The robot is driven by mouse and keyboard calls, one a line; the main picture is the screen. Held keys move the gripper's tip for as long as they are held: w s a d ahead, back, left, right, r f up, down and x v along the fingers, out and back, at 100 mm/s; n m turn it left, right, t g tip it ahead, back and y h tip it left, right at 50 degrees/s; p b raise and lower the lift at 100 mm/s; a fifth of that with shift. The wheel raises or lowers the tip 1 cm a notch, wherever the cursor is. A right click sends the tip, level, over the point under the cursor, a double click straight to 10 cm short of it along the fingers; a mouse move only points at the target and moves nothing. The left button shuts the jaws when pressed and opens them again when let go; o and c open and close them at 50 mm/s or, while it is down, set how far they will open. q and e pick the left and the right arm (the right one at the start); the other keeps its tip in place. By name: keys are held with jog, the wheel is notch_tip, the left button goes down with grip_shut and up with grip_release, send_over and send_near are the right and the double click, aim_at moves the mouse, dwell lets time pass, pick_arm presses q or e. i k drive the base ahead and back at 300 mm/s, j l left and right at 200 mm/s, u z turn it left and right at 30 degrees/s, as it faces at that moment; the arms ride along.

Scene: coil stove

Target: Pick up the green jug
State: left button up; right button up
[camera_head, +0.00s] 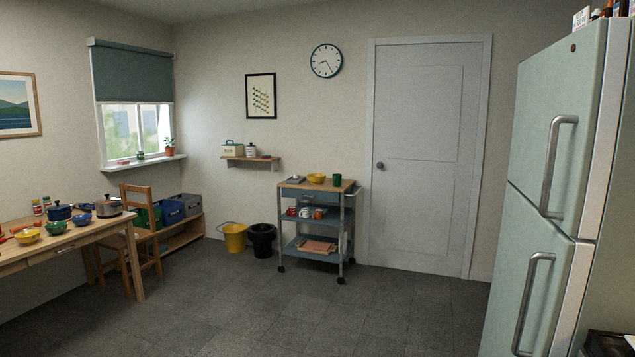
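A small dark green vessel (337,180), which looks like the jug, stands upright on the wooden top of the rolling cart (331,190) across the room. It is at the right of the cart top, beside a yellow bowl (316,178). It is too small to make out its handle or spout. Neither of my grippers shows in the head view.
A wooden table (65,245) with pots and bowls stands at left, with a chair (141,230) beside it. A yellow bucket (234,238) and black bin (262,240) stand left of the cart. A fridge (545,200) is at right. The middle floor is clear.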

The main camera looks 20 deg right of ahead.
aim_at(336, 177)
jog(key=i+z, duration=0.25)
jog(key=i, duration=5.1)
jog(key=l+z, duration=0.05)
jog(key=l, duration=0.05)
